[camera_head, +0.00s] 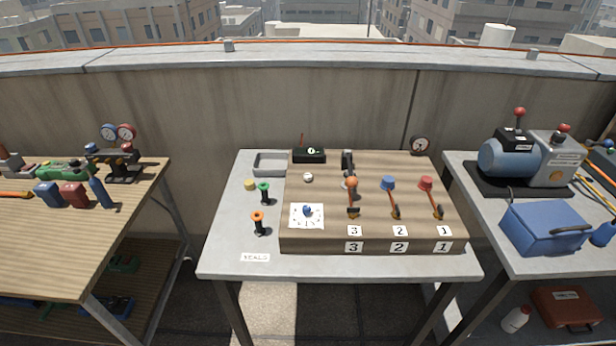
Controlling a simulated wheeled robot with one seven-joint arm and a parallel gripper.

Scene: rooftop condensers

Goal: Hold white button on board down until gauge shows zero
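The wooden board (325,244) lies on the middle table. A small round white button (308,178) sits on its left part, behind a white dial plate with a blue knob (307,211). A round gauge (419,145) with a dark rim stands at the board's back right; its needle is too small to read. A black box with a small lit green face (311,153) sits at the board's back left. My gripper is not in view, and nothing touches the button.
Orange (352,183), blue (388,184) and red (426,184) levers stand on the board, numbered 3, 2, 1. Green (265,190) and orange (258,219) topped pieces and a grey tray (270,163) are left of it. Side tables hold tools and a blue pump (505,158).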

